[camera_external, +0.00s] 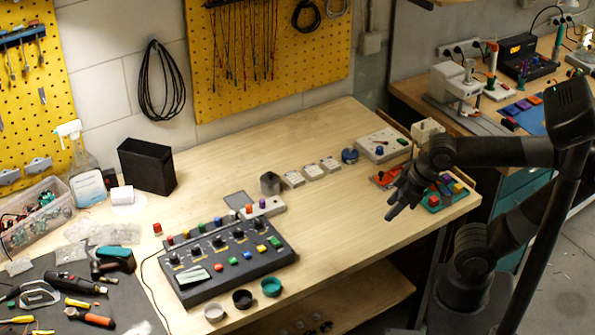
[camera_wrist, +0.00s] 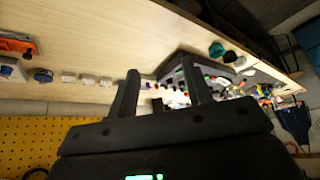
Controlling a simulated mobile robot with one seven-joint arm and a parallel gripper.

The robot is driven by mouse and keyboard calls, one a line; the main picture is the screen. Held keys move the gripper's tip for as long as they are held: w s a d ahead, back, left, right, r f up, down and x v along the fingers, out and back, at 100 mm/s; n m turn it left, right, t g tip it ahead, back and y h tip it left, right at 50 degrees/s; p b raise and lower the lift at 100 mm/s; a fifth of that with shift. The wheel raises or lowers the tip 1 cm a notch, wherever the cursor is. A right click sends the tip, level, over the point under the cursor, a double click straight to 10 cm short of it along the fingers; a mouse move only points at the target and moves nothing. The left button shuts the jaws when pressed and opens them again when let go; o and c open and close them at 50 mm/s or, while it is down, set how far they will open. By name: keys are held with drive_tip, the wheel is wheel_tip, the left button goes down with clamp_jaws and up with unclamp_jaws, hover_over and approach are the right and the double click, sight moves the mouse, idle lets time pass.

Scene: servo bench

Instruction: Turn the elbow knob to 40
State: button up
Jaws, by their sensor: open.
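A dark control panel (camera_external: 225,262) sits on the wooden bench, left of centre in the external view. It carries several black knobs, one of them the knob (camera_external: 239,234), along with colored buttons. The labels are too small to read, so I cannot tell which knob is the elbow one. My gripper (camera_external: 397,203) is open and empty above the bench's right part, well to the right of the panel. In the wrist view my gripper (camera_wrist: 158,85) shows its two spread fingers, with the panel (camera_wrist: 172,66) small and far beyond them, partly hidden by a finger.
Several small white blocks (camera_external: 312,171) and a white box with a blue knob (camera_external: 383,145) line the back right. Three small cups stand at the panel's front, including a teal one (camera_external: 271,286). A black bin (camera_external: 147,166) stands back left. The wood (camera_external: 345,240) right of the panel is clear.

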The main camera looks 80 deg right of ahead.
drive_tip(key=w+r+m+g+y, duration=0.1)
drive_tip(key=w+r+m, duration=0.45)
drive_tip(key=w, duration=0.65)
drive_tip(key=m+g+y, duration=0.3)
drive_tip(key=m, duration=1.3)
hover_over(216, 238)
drive_tip(key=s+d, duration=0.2)
drive_tip(key=d, duration=0.3)
wheel_tip(216, 238, down, 10)
drive_tip(key=x, duration=1)
drive_tip(key=shift+w+a+f, duration=0.15)
drive_tip(key=shift+a, duration=0.25)
drive_tip(key=c, duration=1)
